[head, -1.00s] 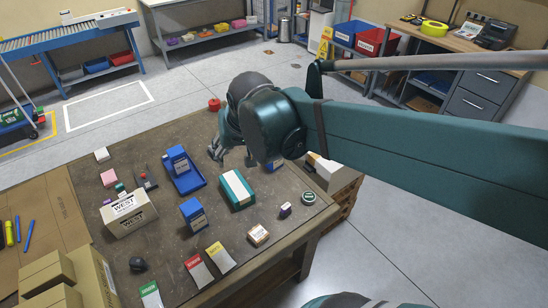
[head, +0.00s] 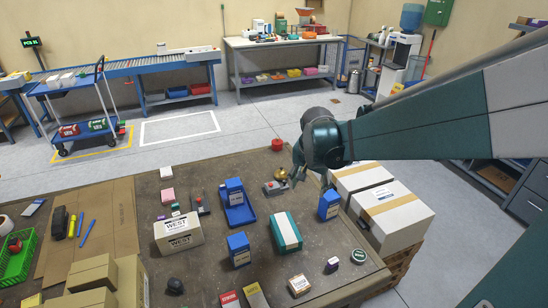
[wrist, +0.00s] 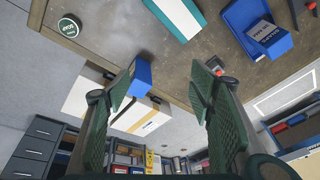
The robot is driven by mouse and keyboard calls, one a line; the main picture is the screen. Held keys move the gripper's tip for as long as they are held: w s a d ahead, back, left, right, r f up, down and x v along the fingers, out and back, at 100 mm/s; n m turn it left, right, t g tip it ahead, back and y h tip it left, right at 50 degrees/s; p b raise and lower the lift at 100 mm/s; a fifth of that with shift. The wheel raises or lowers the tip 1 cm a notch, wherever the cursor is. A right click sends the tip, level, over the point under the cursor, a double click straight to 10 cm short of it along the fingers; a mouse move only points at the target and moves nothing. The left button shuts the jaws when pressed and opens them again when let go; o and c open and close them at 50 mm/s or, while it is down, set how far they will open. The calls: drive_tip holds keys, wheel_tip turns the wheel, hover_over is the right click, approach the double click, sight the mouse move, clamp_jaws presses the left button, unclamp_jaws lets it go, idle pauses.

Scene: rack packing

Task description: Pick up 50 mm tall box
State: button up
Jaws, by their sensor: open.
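My gripper (head: 291,180) is open and empty over the table's far right part. In the wrist view its two green fingers (wrist: 167,88) stand wide apart. An upright blue box (head: 329,205) stands near the table's right edge, close to my gripper; in the wrist view a blue box (wrist: 143,72) shows partly behind the left finger. Other blue boxes stand in a blue tray (head: 250,216) and on the table (head: 239,249). A teal-and-white box (head: 286,232) lies between them.
A gold bell (head: 282,173) and a red object (head: 277,144) are near my gripper.

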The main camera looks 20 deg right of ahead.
sight(328, 196)
drive_tip(key=w+d+f+m+g, duration=0.1)
drive_tip(key=w+d+f+m, duration=0.1)
drive_tip(key=d+f, duration=0.2)
drive_tip(key=w+d+f+m+g, duration=0.1)
drive_tip(key=w+d+f+m, duration=0.1)
drive_tip(key=d+f, duration=0.3)
drive_tip(key=w+d+f+m+b, duration=0.1)
drive_tip(key=w+d+f+m, duration=0.1)
drive_tip(key=d+f, duration=0.3)
drive_tip(key=shift+w+f+m+g, duration=0.15)
drive_tip(key=shift+w+f+g, duration=0.1)
drive_tip(key=shift+f, duration=0.6)
drive_tip(key=shift+w+f+m+g, duration=0.15)
drive_tip(key=shift+w+f, duration=0.1)
drive_tip(key=shift+f, duration=0.55)
drive_tip(key=shift+d+f, duration=0.25)
drive_tip(key=shift+f, duration=0.1)
drive_tip(key=shift+d+f+b, duration=0.2)
drive_tip(key=shift+f+b, duration=0.1)
drive_tip(key=shift+f, duration=0.9)
drive_tip(key=shift+d+f+b, duration=0.2)
drive_tip(key=shift+f, duration=0.65)
drive_tip(key=shift+d+f+b, duration=0.15)
drive_tip(key=shift+f, duration=0.7)
drive_tip(key=shift+d+f+b, duration=0.2)
drive_tip(key=shift+f, duration=0.65)
drive_tip(key=c, duration=1.2)
